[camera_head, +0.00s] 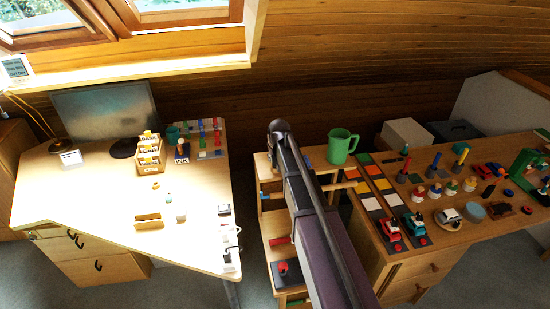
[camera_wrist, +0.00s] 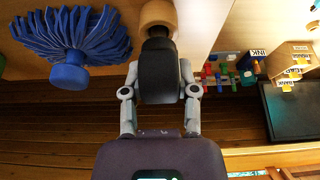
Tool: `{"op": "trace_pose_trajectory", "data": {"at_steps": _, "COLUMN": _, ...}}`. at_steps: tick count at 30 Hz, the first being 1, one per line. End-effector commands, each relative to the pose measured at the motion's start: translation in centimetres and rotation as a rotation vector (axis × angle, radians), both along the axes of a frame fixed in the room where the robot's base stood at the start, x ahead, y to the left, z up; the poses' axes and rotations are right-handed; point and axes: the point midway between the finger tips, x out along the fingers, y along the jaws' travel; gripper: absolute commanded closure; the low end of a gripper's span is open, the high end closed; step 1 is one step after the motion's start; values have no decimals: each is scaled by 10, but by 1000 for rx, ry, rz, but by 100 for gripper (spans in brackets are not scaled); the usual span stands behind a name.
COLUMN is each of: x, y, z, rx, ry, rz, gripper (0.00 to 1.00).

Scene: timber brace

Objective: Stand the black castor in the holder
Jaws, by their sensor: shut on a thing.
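In the wrist view my gripper (camera_wrist: 160,88) is shut on a dark, rounded body, the black castor (camera_wrist: 157,75), with one grey finger on each side of it. A tan round part shows past its far end. I cannot tell whether it belongs to the castor or stands behind it. In the head view my dark arm runs up the middle of the picture. My gripper and the castor cannot be made out there. I cannot tell for sure which thing is the holder.
A blue fringed thing with a round knob (camera_wrist: 68,72) is close to the left of my gripper. The left desk (camera_head: 85,205) has bare room. A green jug (camera_head: 341,146) stands right of my arm. The right desk (camera_head: 435,243) is crowded with toys and pegs.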

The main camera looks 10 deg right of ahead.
Motion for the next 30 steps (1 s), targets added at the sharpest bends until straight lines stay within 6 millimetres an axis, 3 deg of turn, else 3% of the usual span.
{"op": "trace_pose_trajectory", "data": {"at_steps": 21, "x": 0, "y": 0, "z": -9, "rx": 0, "ry": 0, "rz": 0, "gripper": 100}}
{"op": "trace_pose_trajectory", "data": {"at_steps": 22, "x": 0, "y": 0, "z": -9, "rx": 0, "ry": 0, "rz": 0, "gripper": 52}}
{"op": "trace_pose_trajectory", "data": {"at_steps": 25, "x": 0, "y": 0, "z": -9, "rx": 0, "ry": 0, "rz": 0, "gripper": 23}}
{"op": "trace_pose_trajectory", "data": {"at_steps": 30, "x": 0, "y": 0, "z": -9, "rx": 0, "ry": 0, "rz": 0, "gripper": 21}}
